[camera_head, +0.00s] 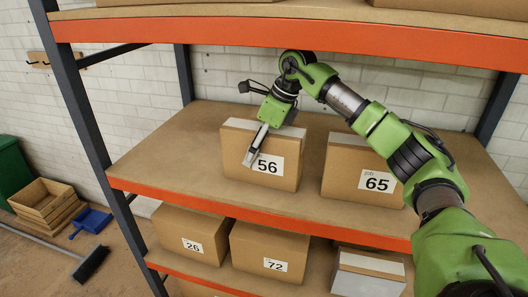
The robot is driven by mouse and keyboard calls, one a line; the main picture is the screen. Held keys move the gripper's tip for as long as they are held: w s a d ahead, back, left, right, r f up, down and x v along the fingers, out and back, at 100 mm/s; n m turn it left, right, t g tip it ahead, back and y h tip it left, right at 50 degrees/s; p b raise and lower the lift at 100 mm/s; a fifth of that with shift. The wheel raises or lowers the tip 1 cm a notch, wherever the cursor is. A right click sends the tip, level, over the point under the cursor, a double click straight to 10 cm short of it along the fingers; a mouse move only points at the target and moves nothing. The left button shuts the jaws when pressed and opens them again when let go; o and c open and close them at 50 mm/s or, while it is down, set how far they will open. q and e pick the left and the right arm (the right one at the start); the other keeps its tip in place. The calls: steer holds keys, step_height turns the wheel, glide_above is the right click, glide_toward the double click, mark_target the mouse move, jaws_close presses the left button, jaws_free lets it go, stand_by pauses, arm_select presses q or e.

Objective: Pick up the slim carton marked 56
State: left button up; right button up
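The slim carton marked 56 (236,160) is a brown box standing upright on the middle shelf, with a white label on its front. My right gripper (256,145) is at the carton's top edge, and its pale finger part reaches down over the front face beside the label. It covers part of the carton's front and top. I cannot tell whether the fingers touch the carton, or whether they are open or shut. The carton still rests on the shelf. My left gripper is not in view.
A carton marked 65 (345,180) stands to the right, with a gap between. The orange shelf edge (200,204) runs in front. Cartons marked 26 (190,225) and 72 (270,243) sit below. Another orange beam (300,37) crosses overhead. The shelf is clear at the left.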

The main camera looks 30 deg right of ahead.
steer(key=shift+c, duration=0.5)
steer(key=c, duration=1.3)
steer(key=shift+r, duration=0.15)
steer(key=shift+c, duration=0.2)
steer(key=shift+r, duration=0.1)
steer(key=shift+c, duration=0.2)
